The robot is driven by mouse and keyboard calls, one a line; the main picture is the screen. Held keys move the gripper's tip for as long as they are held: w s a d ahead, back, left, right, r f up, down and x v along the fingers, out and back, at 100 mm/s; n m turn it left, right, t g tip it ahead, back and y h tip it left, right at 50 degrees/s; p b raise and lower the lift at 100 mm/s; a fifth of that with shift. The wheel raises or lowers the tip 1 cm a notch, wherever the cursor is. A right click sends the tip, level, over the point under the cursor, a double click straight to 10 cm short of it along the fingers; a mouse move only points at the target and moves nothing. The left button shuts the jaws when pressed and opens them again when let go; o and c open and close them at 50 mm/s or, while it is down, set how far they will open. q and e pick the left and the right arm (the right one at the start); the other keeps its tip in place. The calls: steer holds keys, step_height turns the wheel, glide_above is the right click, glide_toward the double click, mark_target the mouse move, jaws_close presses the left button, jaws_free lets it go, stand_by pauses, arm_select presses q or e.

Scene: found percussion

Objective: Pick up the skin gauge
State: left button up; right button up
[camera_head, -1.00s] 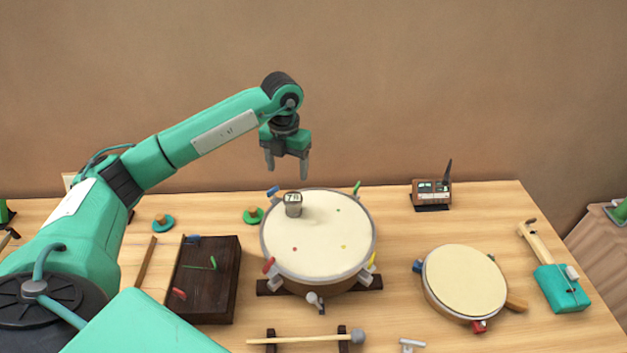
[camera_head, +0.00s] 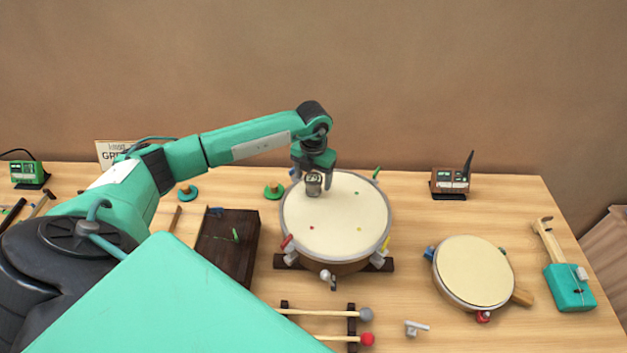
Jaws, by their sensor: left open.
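The skin gauge (camera_head: 313,186) is a small grey cylinder with a display on top. It stands upright on the cream skin of the large drum (camera_head: 345,215), toward its back left. My left gripper (camera_head: 314,186) is open, pointing down, with its fingers at the gauge, one on either side as seen from here. Whether the fingers touch the gauge cannot be told. My right gripper is out of view.
A smaller drum (camera_head: 473,272) and a teal stringed instrument (camera_head: 570,287) lie to the right. A brown device with an antenna (camera_head: 451,182) stands at the back. A dark wooden box (camera_head: 228,243) is left of the large drum. Mallets (camera_head: 325,312) lie in front.

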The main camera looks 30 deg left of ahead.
arm_select(q)
steer(key=shift+f, duration=1.3)
steer(key=c, duration=1.3)
steer(key=shift+r, duration=0.1)
